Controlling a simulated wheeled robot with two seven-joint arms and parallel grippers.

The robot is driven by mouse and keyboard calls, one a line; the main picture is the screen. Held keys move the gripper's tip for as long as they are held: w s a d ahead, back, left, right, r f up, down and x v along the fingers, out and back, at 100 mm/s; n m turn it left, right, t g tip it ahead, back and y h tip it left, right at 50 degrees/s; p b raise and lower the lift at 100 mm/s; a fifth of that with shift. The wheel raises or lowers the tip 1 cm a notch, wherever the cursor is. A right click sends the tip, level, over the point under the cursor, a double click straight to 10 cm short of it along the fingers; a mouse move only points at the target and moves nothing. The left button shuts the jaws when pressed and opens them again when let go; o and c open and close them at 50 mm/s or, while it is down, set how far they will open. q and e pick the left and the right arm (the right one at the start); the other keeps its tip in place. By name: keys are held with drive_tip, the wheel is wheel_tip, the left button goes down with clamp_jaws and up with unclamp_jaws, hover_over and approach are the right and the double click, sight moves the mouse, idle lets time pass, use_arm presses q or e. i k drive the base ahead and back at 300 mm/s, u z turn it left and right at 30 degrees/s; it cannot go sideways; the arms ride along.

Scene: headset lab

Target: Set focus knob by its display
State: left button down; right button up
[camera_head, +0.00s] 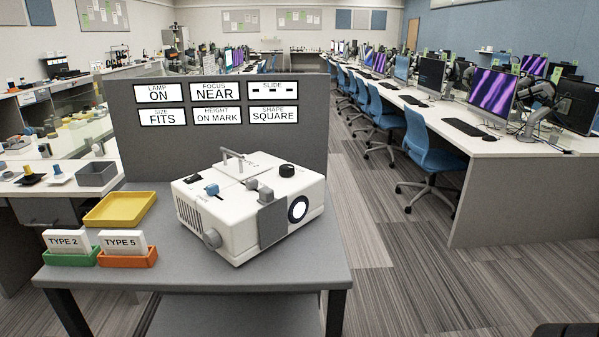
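A white projector (232,213) stands on a grey table (283,278), its lens (298,209) facing front right. A black round knob (287,170) sits on its top at the right. A grey round knob (212,238) is on its front left side. A blue switch (212,188) and grey knobs (258,191) are also on it. The labels are too small to read, so I cannot tell which knob is focus. The focus display (214,92) on the grey panel behind reads NEAR. Neither gripper is in view.
Other displays read lamp ON, slide with dashes, size FITS, height ON MARK, shape SQUARE. A yellow tray (97,221), a green holder (50,259) with card TYPE 2 and an orange holder (113,263) with card TYPE 5 are left of the projector. A dark shape is cut off bottom right.

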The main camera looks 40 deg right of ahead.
sight(286, 170)
drive_tip(key=u, duration=0.15)
drive_tip(key=k, duration=0.35)
drive_tip(key=z, duration=1.05)
